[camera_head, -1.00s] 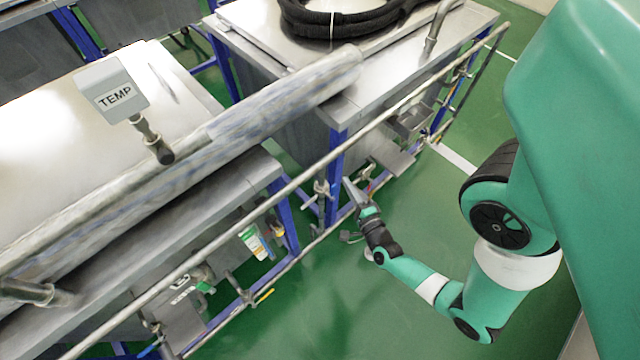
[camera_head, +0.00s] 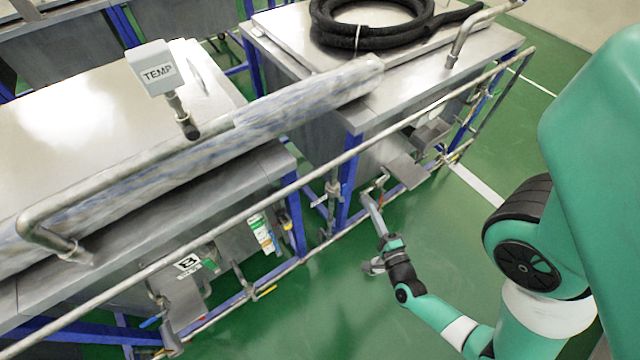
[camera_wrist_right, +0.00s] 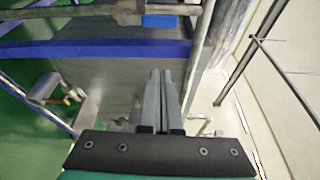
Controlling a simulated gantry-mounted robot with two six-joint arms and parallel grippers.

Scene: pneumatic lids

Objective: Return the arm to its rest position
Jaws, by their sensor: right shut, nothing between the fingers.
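My right arm comes in from the right in the head view, with its green and white links over the green floor. My right gripper (camera_head: 372,208) is shut and empty, pointing up-left toward the blue frame leg of the far metal tank. It also shows in the right wrist view (camera_wrist_right: 160,80), with its two grey fingers together and nothing between them. From the pictures I cannot tell whether its tip touches the pipes and fittings behind it. My left gripper is not in view.
A long metal rail (camera_head: 250,212) runs diagonally in front of the tanks. A TEMP sign (camera_head: 158,72) stands on the near tank (camera_head: 70,110). A black hose (camera_head: 365,38) lies coiled on the far tank. Green floor (camera_head: 340,310) is open around my right arm.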

